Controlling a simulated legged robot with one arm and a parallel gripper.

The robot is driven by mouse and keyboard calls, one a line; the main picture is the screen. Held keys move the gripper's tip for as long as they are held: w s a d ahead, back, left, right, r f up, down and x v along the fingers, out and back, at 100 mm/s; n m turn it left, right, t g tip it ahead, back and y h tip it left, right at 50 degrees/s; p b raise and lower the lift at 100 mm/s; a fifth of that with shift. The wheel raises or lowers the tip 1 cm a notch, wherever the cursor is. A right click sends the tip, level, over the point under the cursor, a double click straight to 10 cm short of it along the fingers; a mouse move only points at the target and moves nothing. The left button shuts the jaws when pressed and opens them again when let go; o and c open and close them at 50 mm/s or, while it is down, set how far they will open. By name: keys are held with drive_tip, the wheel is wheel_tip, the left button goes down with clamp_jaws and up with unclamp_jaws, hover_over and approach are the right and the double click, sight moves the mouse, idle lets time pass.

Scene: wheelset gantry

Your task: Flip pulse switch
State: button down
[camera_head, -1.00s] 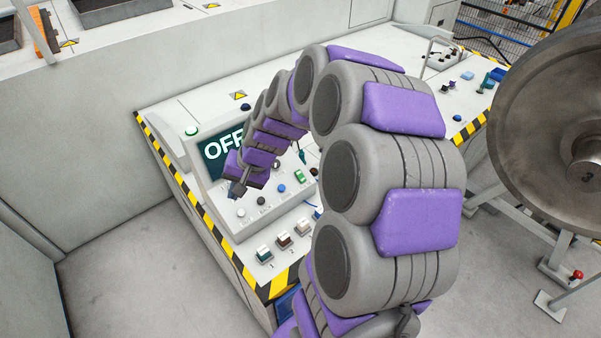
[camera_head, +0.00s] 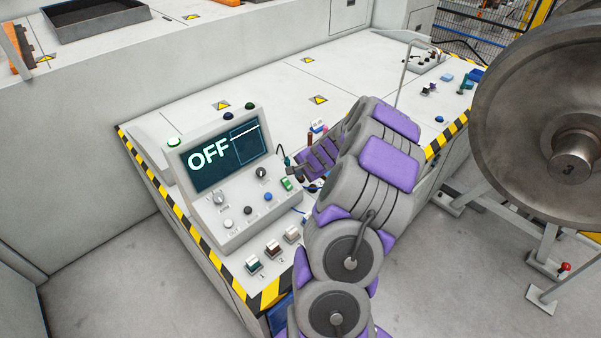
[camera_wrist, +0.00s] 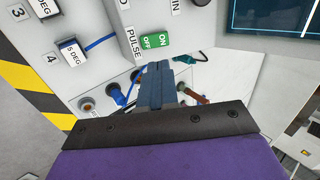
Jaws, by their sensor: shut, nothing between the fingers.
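The pulse switch (camera_wrist: 156,41) is a green rocker marked ON and OFF beside the word PULSE in the wrist view. It also shows as a small green switch (camera_head: 287,184) at the right end of the console panel in the head view. My gripper (camera_wrist: 151,68) is shut and empty, with its dark blue fingers pointing at the panel just below the switch in the wrist view. A gap or contact with the switch cannot be told. In the head view my gripper (camera_head: 291,171) is beside the console's right edge. The console screen (camera_head: 227,158) reads OFF.
Blue and dark cable plugs (camera_wrist: 115,92) sit in sockets close to my fingers. Numbered rocker switches (camera_head: 273,249) line the desk's front. Knobs and buttons (camera_head: 248,211) fill the panel. A large metal wheel (camera_head: 540,120) stands at the right.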

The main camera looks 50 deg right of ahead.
sight(286, 181)
drive_tip(key=b+x, duration=0.2)
drive_tip(key=x, duration=0.7)
drive_tip(key=shift+d+f, duration=0.15)
drive_tip(key=shift+f, duration=0.05)
drive_tip(key=shift+w+f+b, duration=0.3)
drive_tip(key=shift+w+f, duration=0.05)
